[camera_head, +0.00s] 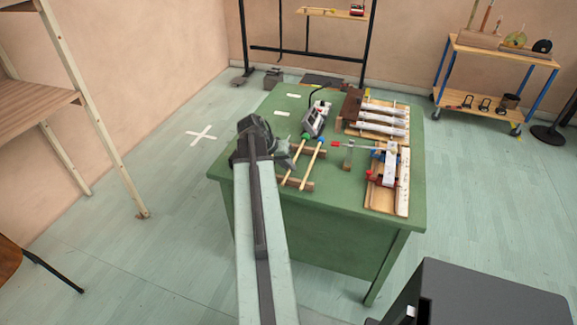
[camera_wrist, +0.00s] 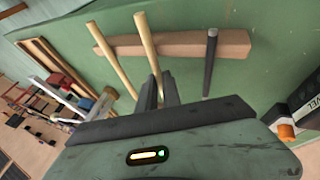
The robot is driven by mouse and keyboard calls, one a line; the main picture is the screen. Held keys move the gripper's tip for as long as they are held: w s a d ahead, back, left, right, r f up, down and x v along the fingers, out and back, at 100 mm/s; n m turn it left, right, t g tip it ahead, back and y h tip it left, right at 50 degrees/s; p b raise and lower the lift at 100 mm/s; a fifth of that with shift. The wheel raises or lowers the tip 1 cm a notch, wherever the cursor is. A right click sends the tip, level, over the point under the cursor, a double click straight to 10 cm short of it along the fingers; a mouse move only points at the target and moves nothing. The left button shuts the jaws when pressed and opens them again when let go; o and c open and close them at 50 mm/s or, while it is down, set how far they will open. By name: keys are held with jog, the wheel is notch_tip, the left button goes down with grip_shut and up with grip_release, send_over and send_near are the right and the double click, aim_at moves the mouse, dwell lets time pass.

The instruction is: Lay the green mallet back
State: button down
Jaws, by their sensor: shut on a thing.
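My gripper (camera_wrist: 160,92) is shut on a pale wooden mallet handle (camera_wrist: 146,42), which I take to be the green mallet's; its green head (camera_head: 305,135) shows in the head view beside my gripper (camera_head: 285,153). The handle passes over a wooden rest bar (camera_wrist: 180,44); I cannot tell whether it touches it. A second pale handle (camera_wrist: 109,55) crosses the bar to the left in the wrist view; it seems to be the blue-headed mallet (camera_head: 313,160). A dark handle (camera_wrist: 211,60) lies on the bar to the right. The held mallet's head is hidden in the wrist view.
The rests stand on a green table (camera_head: 245,190). A grey meter (camera_head: 315,119) stands behind the mallets. White tubes on a board (camera_head: 380,118) and a wooden board with clamps (camera_head: 388,180) lie to the right. The table's front left is clear.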

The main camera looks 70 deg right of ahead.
jog(key=c, duration=1.5)
grip_release()
jog(key=shift+o, duration=0.2)
jog(key=p+v, duration=0.6)
jog(key=v, duration=0.1)
jog(key=shift+a+r+p, duration=0.15)
jog(key=shift+r+p, duration=0.15)
jog(key=shift+r, duration=0.05)
jog(key=shift+w, duration=0.15)
